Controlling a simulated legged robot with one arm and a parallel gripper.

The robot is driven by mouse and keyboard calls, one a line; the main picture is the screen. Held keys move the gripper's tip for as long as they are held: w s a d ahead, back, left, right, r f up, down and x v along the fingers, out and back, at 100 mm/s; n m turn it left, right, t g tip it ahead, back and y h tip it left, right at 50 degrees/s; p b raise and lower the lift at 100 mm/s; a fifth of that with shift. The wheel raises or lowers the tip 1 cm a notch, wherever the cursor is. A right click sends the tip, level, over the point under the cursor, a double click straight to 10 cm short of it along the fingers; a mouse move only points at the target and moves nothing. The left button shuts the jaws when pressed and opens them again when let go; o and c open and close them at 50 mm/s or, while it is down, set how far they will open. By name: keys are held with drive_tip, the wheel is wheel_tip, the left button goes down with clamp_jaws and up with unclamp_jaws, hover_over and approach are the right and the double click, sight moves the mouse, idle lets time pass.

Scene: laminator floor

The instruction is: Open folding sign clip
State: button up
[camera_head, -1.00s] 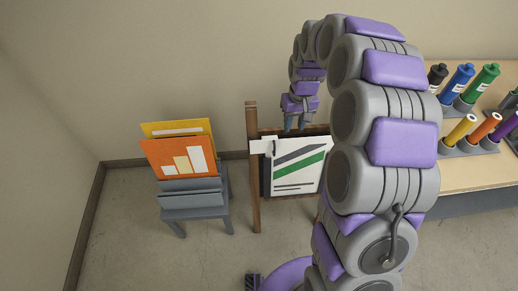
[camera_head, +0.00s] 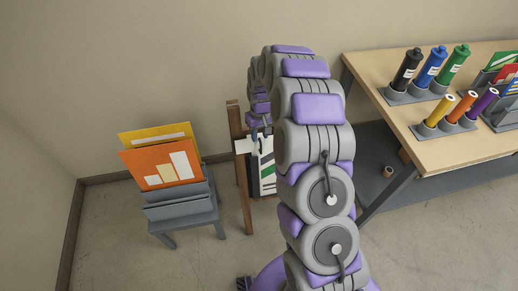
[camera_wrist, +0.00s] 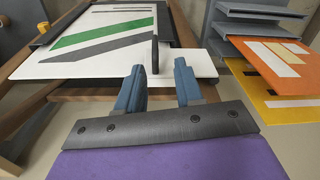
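A wooden easel (camera_head: 239,165) holds a white sign with black and green stripes (camera_head: 265,165); my arm covers much of it in the head view. In the wrist view the sign (camera_wrist: 100,55) shows close up, with a narrow white tab (camera_wrist: 196,66) at its side. A small dark upright clip (camera_wrist: 155,50) stands at the sign's edge by the tab. My gripper (camera_wrist: 159,68) has its two blue fingers apart, with nothing seen between them. The clip appears just beyond the gap between the fingertips; contact cannot be told. In the head view my gripper (camera_head: 259,120) is small, by the easel's top.
A grey rack (camera_head: 182,205) with orange and yellow folders (camera_head: 165,165) stands left of the easel. A wooden table (camera_head: 440,150) at the right holds bottles and colored rolls in grey holders. Floor in front is clear.

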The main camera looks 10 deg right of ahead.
sight(261, 149)
drive_tip(key=f, duration=0.2)
drive_tip(key=f+b, duration=0.1)
drive_tip(key=f, duration=0.2)
drive_tip(key=d+f, duration=0.1)
drive_tip(key=f, duration=0.2)
drive_tip(key=shift+b, duration=0.3)
drive_tip(key=shift+a+f, duration=0.1)
drive_tip(key=shift+f, duration=0.05)
drive_tip(key=shift+a, duration=0.4)
drive_tip(key=shift+d, duration=0.3)
drive_tip(key=c, duration=0.5)
clamp_jaws()
drive_tip(key=shift+a, duration=0.1)
